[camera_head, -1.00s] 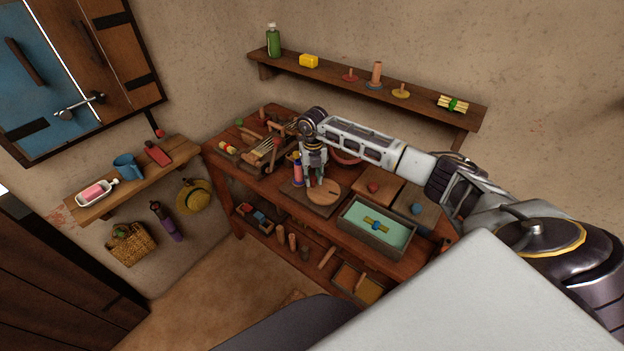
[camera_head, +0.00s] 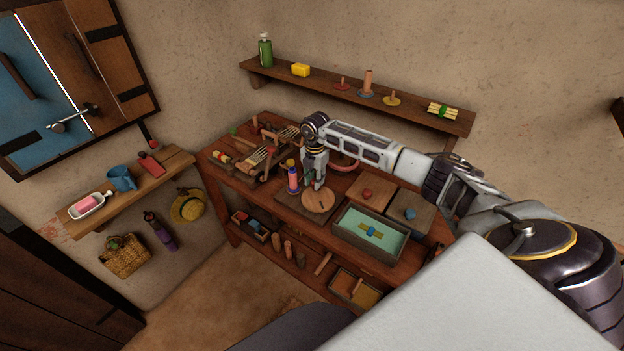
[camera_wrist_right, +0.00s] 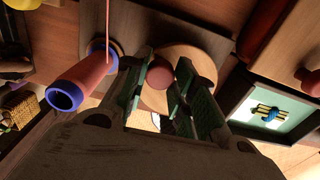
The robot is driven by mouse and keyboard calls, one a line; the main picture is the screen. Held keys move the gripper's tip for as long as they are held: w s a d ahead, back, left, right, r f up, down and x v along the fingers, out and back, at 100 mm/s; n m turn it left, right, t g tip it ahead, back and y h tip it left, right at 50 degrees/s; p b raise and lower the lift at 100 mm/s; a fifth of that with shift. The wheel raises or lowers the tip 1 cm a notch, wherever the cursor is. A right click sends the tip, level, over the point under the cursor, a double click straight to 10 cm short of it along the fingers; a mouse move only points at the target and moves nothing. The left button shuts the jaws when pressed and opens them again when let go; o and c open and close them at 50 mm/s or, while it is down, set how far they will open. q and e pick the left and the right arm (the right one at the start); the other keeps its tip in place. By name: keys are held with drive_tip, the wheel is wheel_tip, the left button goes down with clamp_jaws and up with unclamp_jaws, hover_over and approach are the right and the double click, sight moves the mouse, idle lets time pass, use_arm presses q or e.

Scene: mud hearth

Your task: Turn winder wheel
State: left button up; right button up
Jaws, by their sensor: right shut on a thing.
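The winder wheel is a round pale wooden disc (camera_head: 318,201) on a dark wooden base (camera_head: 290,205) on the workbench. It also shows in the right wrist view (camera_wrist_right: 207,62). A pink spool with blue ends (camera_head: 293,179) stands at its left; in the wrist view the spool (camera_wrist_right: 85,78) has a thread running up from it. My right gripper (camera_head: 316,186) points down at the wheel's far edge. In the wrist view its green fingers (camera_wrist_right: 163,72) are shut on the wheel's reddish knob (camera_wrist_right: 185,70). My left gripper is out of view.
A tray with a green inside (camera_head: 350,244) and lidded boxes (camera_head: 370,190) stand right of the wheel. Wooden tools (camera_head: 258,157) crowd the bench's left. A wall shelf (camera_head: 320,84) runs behind. The floor (camera_head: 215,300) before the bench is clear.

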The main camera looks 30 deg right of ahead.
drive_tip(key=shift+s+d+m+p, duration=0.2)
drive_tip(key=shift+d+m+p, duration=0.25)
drive_tip(key=shift+m, duration=0.95)
drive_tip(key=shift+d, duration=0.1)
drive_tip(key=o, duration=1)
drive_tip(key=shift+o, duration=0.2)
drive_tip(key=shift+r, duration=0.15)
wheel_tip(320, 180, up, 12)
